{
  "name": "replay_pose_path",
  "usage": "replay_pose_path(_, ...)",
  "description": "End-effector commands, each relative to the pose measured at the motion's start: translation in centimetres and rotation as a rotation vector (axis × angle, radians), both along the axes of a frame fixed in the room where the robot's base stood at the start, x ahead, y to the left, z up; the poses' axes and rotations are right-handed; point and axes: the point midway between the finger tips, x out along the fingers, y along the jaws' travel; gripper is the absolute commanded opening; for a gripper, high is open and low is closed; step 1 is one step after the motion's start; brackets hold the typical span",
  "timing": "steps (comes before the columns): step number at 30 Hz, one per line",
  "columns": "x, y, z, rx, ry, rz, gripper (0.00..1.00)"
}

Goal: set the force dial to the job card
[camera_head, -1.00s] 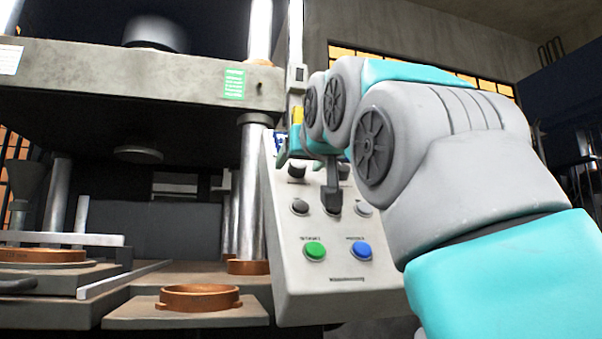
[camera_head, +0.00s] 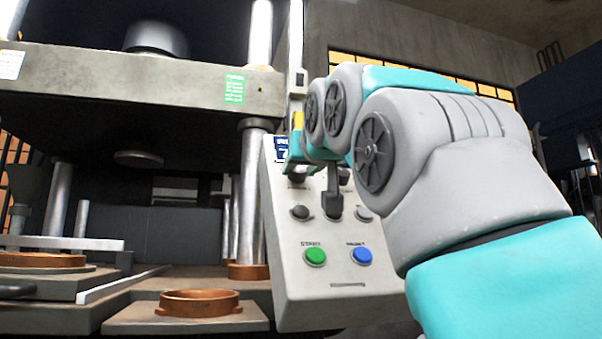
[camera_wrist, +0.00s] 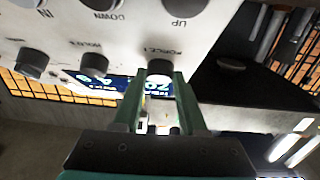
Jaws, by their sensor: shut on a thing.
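The grey control panel (camera_head: 330,290) stands right of the press, with my gripper at its upper part. In the wrist view the dark force dial (camera_wrist: 160,70), labelled FORCE, sits between the two green fingers of my gripper (camera_wrist: 159,76), which are shut on it. The panel appears turned over there. Beside the dial, a blue display (camera_wrist: 150,87) shows digits, partly covered by the fingers; I cannot read them surely. In the head view my wrist hides much of the upper panel. A green card (camera_head: 234,86) is on the press beam; its print is too small to read.
Other panel knobs, including a hold knob (camera_wrist: 95,65), are close to my fingers. A green start button (camera_head: 315,257) and a blue button (camera_head: 361,255) are lower on the panel. The press beam (camera_head: 120,85) and an orange-brown ring (camera_head: 199,302) are to the left.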

Motion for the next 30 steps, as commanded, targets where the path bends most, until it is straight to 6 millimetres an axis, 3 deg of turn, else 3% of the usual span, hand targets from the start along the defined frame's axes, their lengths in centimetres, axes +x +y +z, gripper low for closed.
replay_pose_path(11,0.09,0.08,0.00,-0.069,-0.020,0.070,0.00)
replay_pose_path(30,0.34,-0.57,0.75,-0.368,-0.109,0.329,0.00)
